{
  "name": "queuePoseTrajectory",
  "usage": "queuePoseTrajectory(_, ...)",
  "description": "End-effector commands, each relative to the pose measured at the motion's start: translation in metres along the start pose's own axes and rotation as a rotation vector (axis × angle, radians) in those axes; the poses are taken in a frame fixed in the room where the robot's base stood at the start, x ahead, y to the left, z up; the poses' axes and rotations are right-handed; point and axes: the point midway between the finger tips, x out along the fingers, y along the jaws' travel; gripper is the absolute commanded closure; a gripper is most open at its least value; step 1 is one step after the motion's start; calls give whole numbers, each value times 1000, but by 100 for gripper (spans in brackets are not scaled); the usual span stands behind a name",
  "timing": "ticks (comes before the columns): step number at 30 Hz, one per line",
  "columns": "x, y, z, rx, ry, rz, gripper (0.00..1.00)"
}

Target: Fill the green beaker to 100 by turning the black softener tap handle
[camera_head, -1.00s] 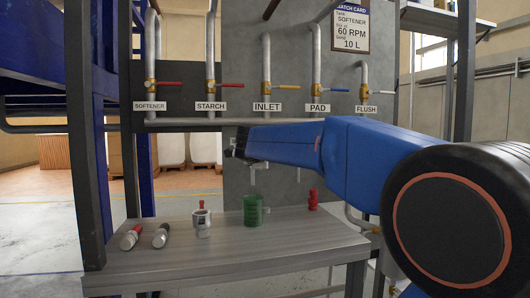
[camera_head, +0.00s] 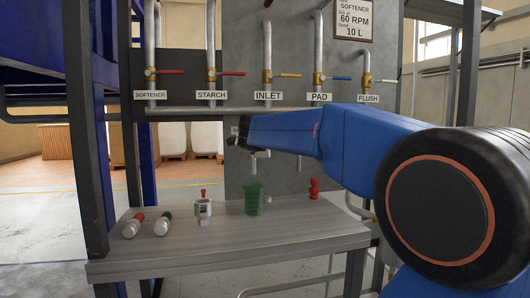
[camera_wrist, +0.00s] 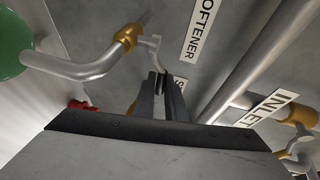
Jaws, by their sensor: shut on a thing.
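The green beaker (camera_head: 254,199) stands upright on the grey bench, below a small spout (camera_head: 253,161). In the wrist view, part of its green round (camera_wrist: 12,48) shows at the left edge, at the end of a bent silver spout (camera_wrist: 85,70). That spout comes from a brass tap (camera_wrist: 128,37) near a SOFTENER label (camera_wrist: 203,27). A thin lever (camera_wrist: 157,54) runs from the tap to my gripper (camera_wrist: 158,76), which is shut on its end. In the head view my gripper (camera_head: 233,141) is at the grey panel, above and left of the beaker. The beaker's fill level cannot be read.
Upper taps for softener, starch, inlet, pad and flush have coloured handles, the softener one red (camera_head: 170,72). A metal cup (camera_head: 204,207), two cylinders (camera_head: 133,226) (camera_head: 162,223) and a red object (camera_head: 314,189) stand or lie on the bench (camera_head: 230,250). Its front is clear.

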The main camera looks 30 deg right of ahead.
Motion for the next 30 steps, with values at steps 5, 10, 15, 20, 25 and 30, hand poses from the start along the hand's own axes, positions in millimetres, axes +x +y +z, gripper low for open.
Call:
queuePoseTrajectory(5, 0, 1, 0, 0, 0, 1, 100)
queuePoseTrajectory(10, 0, 1, 0, 0, 0, 1, 100)
queuePoseTrajectory(15, 0, 1, 0, 0, 0, 1, 100)
queuePoseTrajectory(20, 0, 1, 0, 0, 0, 1, 100)
queuePoseTrajectory(25, -2, 2, 2, 4, 35, 6, 100)
queuePoseTrajectory(30, -8, 3, 1, 23, 136, 13, 100)
